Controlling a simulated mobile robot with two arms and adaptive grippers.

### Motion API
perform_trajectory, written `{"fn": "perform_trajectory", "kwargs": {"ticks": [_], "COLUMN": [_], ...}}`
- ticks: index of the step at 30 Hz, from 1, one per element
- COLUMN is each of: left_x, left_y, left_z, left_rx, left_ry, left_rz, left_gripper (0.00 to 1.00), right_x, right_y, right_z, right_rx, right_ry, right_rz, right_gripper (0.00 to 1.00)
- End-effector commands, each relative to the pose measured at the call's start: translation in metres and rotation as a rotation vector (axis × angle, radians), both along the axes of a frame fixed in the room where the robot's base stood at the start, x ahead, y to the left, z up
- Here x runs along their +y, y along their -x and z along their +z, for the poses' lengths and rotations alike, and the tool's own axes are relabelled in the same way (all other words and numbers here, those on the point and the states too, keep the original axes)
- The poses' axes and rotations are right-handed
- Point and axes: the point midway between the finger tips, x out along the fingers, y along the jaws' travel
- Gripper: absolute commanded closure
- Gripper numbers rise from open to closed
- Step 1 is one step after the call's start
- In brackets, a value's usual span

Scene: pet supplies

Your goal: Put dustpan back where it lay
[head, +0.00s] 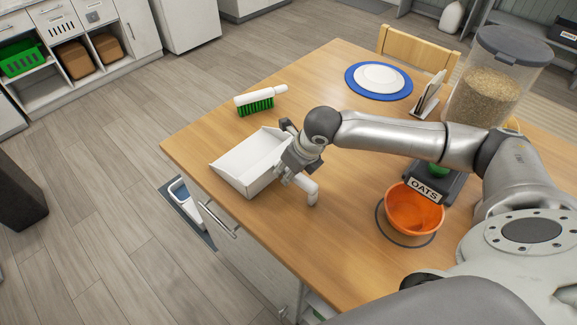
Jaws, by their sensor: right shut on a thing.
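A white dustpan (247,164) is on or just above the left part of the wooden table, its open edge toward the left; I cannot tell whether it touches the table. Its short white handle (312,190) points to the lower right. My right gripper (288,160) is shut on the dustpan near its handle end and hides part of it. A white brush with green bristles (256,104) lies on the table beyond the dustpan, apart from it. My left gripper is not in view.
A clear grain container (482,97) is at the right, and a white plate on a blue mat (352,84) is at the back. The table (330,75) is clear around the brush.

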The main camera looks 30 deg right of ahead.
Motion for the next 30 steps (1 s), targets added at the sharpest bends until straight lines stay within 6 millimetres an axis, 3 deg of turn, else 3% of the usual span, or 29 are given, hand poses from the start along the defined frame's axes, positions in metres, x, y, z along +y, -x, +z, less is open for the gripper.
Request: {"fn": "perform_trajectory", "kwargs": {"ticks": [5,6,11,23,30], "left_x": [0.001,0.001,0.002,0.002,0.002], "left_y": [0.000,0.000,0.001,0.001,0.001], "left_z": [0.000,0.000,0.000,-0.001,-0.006], "left_rx": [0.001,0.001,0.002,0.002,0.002], "left_ry": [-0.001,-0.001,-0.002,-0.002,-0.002], "left_rz": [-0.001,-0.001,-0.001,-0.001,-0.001], "left_gripper": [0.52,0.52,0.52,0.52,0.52], "right_x": [0.000,0.000,0.000,-0.001,-0.007], "right_y": [-0.001,-0.001,-0.001,0.001,0.016], "right_z": [0.000,-0.001,-0.001,0.005,0.045], "right_rx": [-0.003,-0.001,-0.001,-0.003,-0.007], "right_ry": [-0.001,0.000,0.000,0.000,0.002], "right_rz": [0.001,0.001,0.001,0.000,-0.001], "right_gripper": [1.00,0.73,0.52,0.52,0.52]}}
